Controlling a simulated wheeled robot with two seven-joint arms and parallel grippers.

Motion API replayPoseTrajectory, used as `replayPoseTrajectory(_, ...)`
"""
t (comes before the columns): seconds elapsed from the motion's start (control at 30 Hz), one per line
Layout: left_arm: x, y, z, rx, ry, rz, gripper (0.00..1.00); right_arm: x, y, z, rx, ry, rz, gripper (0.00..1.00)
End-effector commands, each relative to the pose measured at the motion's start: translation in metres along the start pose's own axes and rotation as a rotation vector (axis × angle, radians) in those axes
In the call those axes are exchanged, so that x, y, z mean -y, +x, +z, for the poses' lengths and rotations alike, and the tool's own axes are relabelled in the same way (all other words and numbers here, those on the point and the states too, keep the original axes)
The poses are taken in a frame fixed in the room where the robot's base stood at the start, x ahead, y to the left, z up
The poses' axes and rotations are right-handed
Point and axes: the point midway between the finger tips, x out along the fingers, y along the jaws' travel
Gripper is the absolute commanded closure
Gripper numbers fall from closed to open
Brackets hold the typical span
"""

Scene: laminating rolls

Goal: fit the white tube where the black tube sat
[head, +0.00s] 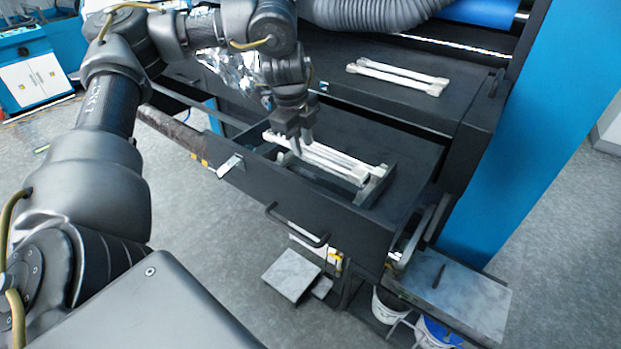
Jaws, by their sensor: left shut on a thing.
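My left gripper (302,149) reaches down from above into an open black compartment at the front of the machine. It is shut on a white tube (338,166), which lies low along the compartment with thicker, blocky ends. A second white piece lies close beside it, and I cannot clearly separate the two. More white tubes (398,77) lie side by side on the black top surface behind. I cannot clearly make out a black tube. My right gripper is not in view.
The black compartment's front wall (330,215) carries a handle (296,228). A dark bar (178,131) runs off to the left. A ribbed grey hose (370,12) hangs above. A blue machine side (535,130) stands at right. A grey shelf (460,295) juts out below, above buckets.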

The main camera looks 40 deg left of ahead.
Motion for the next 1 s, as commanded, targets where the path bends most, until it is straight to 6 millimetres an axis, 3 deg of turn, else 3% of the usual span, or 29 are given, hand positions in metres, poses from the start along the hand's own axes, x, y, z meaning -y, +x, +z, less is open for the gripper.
replayPoseTrajectory(0.1, -0.006, 0.023, 0.001, -0.001, -0.002, 0.007, 0.97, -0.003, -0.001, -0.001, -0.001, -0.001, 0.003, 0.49)
replayPoseTrajectory(0.27, -0.010, 0.044, 0.001, -0.001, 0.000, 0.004, 0.97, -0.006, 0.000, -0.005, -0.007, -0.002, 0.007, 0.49)
replayPoseTrajectory(0.53, -0.011, 0.054, 0.001, 0.000, 0.001, 0.002, 0.97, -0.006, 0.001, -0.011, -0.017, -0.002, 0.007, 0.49)
replayPoseTrajectory(0.8, -0.018, 0.085, 0.002, 0.000, -0.001, 0.003, 0.97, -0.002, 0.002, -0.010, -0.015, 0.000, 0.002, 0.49)
replayPoseTrajectory(1.0, -0.018, 0.087, 0.002, 0.000, -0.001, 0.000, 0.97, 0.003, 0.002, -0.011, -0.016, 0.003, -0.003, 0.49)
